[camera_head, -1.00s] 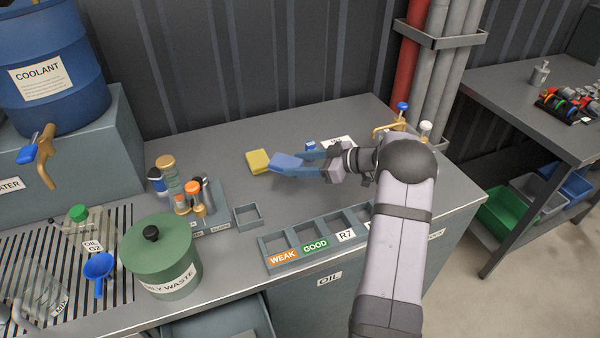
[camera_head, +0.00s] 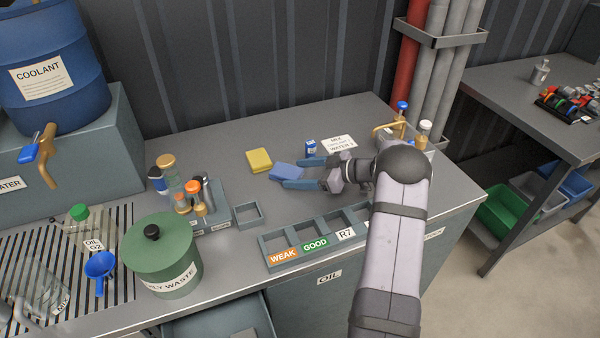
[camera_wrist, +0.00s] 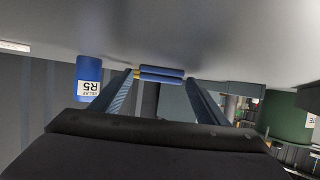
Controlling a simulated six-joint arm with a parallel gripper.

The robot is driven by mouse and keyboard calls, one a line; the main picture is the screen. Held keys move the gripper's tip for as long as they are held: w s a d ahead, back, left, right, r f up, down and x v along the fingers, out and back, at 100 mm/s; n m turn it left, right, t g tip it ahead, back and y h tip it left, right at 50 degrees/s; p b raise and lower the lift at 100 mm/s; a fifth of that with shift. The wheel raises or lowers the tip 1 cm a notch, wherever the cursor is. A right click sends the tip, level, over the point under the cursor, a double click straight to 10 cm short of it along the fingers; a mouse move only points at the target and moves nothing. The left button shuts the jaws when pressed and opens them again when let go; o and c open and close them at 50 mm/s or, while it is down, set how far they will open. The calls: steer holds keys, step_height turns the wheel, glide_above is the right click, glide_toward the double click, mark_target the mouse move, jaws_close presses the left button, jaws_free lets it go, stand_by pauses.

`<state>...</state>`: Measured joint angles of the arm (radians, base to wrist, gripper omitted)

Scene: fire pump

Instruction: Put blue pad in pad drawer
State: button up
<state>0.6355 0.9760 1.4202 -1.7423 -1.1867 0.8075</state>
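The blue pad (camera_head: 287,171) lies on the bench top, just right of the yellow pad. My gripper (camera_head: 296,173) is open, with its two blue fingers spread at the pad's right end. In the wrist view the blue pad (camera_wrist: 161,73) sits ahead between the fingertips, with the fingers apart on either side; whether either one touches it is hard to tell. A pulled-out teal drawer (camera_head: 222,318) shows below the bench's front edge, partly cut off, with no label readable on it.
The yellow pad (camera_head: 259,160) lies close on the left. A small blue relay (camera_head: 310,147) stands behind my fingers. A labelled slot tray (camera_head: 287,262), a small empty square frame (camera_head: 249,215), a green waste can (camera_head: 162,262) and several bottles occupy the front and left.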

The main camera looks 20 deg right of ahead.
mark_target(293, 172)
steer(key=shift+r, duration=0.15)
steer(key=shift+s+d+r, duration=0.2)
steer(key=shift+s+d, duration=0.15)
steer(key=shift+b+v, duration=0.3)
steer(key=shift+v, duration=0.85)
step_height(293, 172, up, 5)
steer(key=shift+w+a+r+b, duration=0.1)
steer(key=shift+a+r+b, duration=0.1)
steer(key=shift+b, duration=0.1)
steer(key=shift+o, duration=0.5)
steer(key=shift+r, duration=0.75)
steer(key=shift+d, duration=0.1)
